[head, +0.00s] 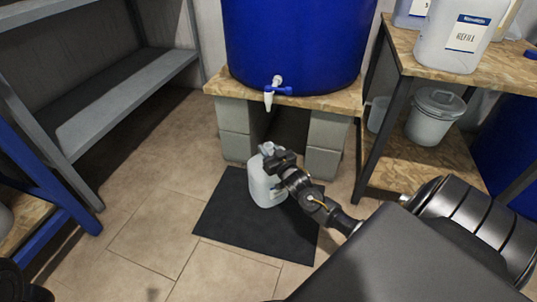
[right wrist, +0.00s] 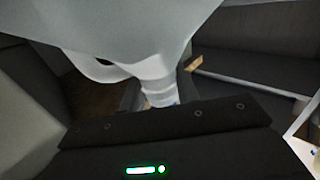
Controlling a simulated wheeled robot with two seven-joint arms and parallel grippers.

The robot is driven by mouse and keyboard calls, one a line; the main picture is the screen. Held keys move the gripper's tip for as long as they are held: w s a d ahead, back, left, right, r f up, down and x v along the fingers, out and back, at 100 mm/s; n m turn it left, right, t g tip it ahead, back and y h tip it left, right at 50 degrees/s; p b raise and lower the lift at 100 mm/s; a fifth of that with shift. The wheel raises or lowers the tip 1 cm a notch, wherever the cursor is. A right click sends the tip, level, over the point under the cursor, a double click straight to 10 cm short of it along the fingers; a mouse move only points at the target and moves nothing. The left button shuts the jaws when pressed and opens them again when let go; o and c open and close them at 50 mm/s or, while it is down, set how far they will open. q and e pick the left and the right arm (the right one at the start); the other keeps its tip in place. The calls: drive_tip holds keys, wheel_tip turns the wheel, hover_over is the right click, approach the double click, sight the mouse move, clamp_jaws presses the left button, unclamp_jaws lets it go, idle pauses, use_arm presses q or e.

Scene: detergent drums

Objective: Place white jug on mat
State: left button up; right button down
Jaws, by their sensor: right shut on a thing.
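The white jug (head: 265,188) is upright over the back part of the black mat (head: 225,215), below the blue drum's tap. I cannot tell whether its base touches the mat. My right gripper (head: 272,158) is shut on the jug at its top, by the neck or handle. In the right wrist view the pale jug (right wrist: 135,30) fills the top, close to the camera; the fingertips' hold is not clear there.
The blue drum (head: 295,45) with its tap (head: 270,95) stands on a wooden board over grey blocks (head: 235,130) behind the mat. A wooden shelf at right holds a refill jug (head: 460,35) and a grey bucket (head: 435,115). Tiled floor left of the mat is clear.

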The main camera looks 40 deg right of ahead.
drive_tip(key=shift+f, duration=0.35)
drive_tip(key=shift+r, duration=0.15)
drive_tip(key=c, duration=1)
unclamp_jaws()
drive_tip(key=shift+c, duration=0.2)
